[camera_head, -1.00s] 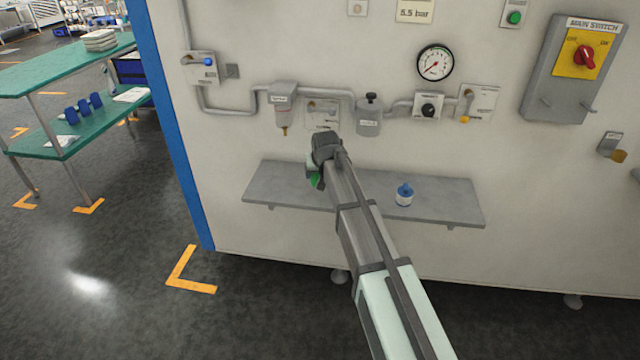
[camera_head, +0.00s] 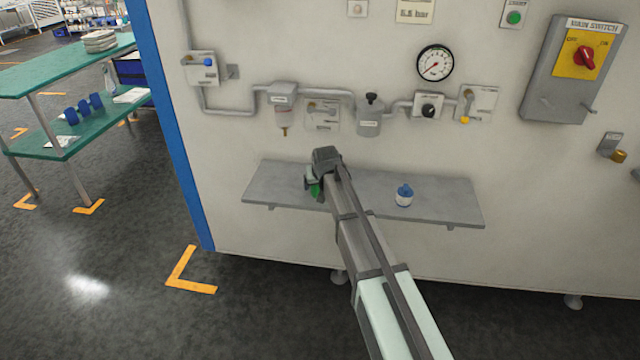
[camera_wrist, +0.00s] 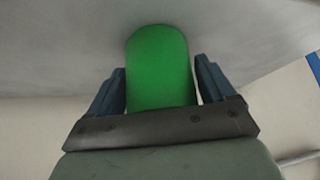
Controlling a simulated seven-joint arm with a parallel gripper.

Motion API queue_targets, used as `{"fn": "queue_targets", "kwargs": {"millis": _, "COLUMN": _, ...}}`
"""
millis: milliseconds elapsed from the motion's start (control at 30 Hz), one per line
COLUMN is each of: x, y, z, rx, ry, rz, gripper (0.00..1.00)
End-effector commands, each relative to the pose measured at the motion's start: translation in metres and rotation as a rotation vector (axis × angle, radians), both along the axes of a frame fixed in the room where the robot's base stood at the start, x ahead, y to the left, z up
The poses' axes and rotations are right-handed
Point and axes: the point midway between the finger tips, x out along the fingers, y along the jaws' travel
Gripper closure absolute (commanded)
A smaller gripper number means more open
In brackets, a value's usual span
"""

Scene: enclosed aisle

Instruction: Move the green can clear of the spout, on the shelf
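The green can (camera_wrist: 160,70) fills the space between the two dark blue fingers of my gripper (camera_wrist: 160,85) in the wrist view. The fingers lie close along both its sides, and my gripper looks shut on it. In the head view only a sliver of the green can (camera_head: 315,189) shows below my gripper (camera_head: 316,182); my wrist hides the rest. The can is over the left part of the grey shelf (camera_head: 270,186), at or just above its surface. The spout (camera_head: 284,131) under the small wall unit is above and to the left of my gripper.
The far right of the shelf is bare. Pipes, valves and a gauge (camera_head: 435,63) sit on the wall above. A green table (camera_head: 75,67) is at the left.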

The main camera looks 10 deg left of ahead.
Motion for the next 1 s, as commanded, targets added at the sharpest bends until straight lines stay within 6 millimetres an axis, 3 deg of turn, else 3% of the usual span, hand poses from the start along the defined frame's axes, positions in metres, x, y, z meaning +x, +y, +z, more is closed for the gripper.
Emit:
{"fn": "queue_targets", "kwargs": {"millis": 133, "x": 0.0, "y": 0.0, "z": 0.0, "rx": 0.0, "ry": 0.0, "rz": 0.0, "gripper": 0.03}}
{"fn": "queue_targets", "kwargs": {"millis": 467, "x": -0.001, "y": 0.0, "z": 0.005, "rx": 0.0, "ry": -0.001, "rz": 0.0, "gripper": 0.03}}
{"fn": "queue_targets", "kwargs": {"millis": 1000, "x": -0.047, "y": -0.015, "z": 0.078, "rx": 0.001, "ry": -0.002, "rz": 0.0, "gripper": 0.03}}
